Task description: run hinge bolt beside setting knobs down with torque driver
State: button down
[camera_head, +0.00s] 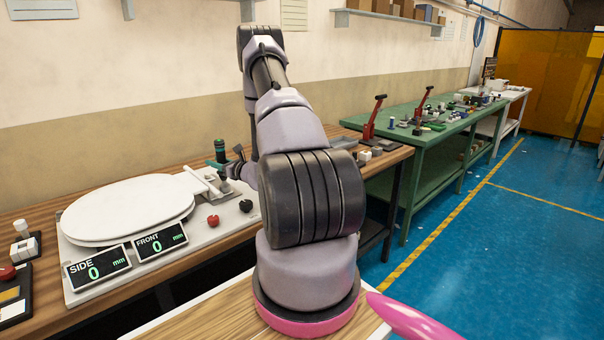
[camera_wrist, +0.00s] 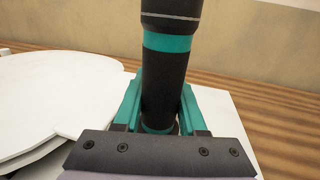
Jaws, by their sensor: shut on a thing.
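My gripper (camera_wrist: 160,115) is shut on the torque driver (camera_wrist: 168,80), a black cylinder with teal bands that stands roughly upright between the teal fingers. In the head view the driver (camera_head: 220,150) shows at the hinge end of the white toilet seat (camera_head: 130,208). The setting knobs, one red (camera_head: 213,220) and one black (camera_head: 246,205), sit on the pale fixture plate (camera_head: 225,225). The hinge bolt and the driver's tip are hidden by my gripper and the hinge parts, so I cannot tell whether they touch.
Two displays, SIDE (camera_head: 98,267) and FRONT (camera_head: 160,242), both read 0 mm at the fixture's front. A grey tray (camera_head: 345,142) and small blocks (camera_head: 370,153) lie right of my arm. A green bench (camera_head: 430,133) with red-handled tools stands further right.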

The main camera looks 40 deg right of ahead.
jog(key=shift+r, duration=2.5)
